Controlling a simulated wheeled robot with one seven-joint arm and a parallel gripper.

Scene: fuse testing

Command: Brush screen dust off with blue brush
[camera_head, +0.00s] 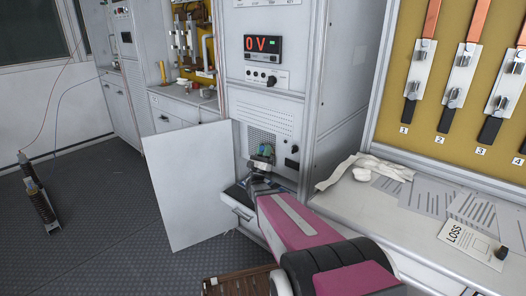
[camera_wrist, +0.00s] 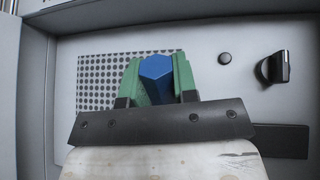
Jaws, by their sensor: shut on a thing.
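My gripper (camera_wrist: 157,92) has green fingers and is shut on the blue brush (camera_wrist: 156,70), whose blue handle end shows between them in the wrist view. The brush bristles are hidden behind the fingers. The screen (camera_wrist: 97,78) is a perforated grey panel area right behind the brush; it also shows in the head view (camera_head: 259,135), with my gripper (camera_head: 263,155) in front of its lower part. I cannot tell whether the brush touches the screen. Dust on it is too small to make out.
An open cabinet door (camera_head: 190,185) stands to the left. A bench with white gloves (camera_head: 375,167) is to the right. A red display (camera_head: 263,46) reads "0 V".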

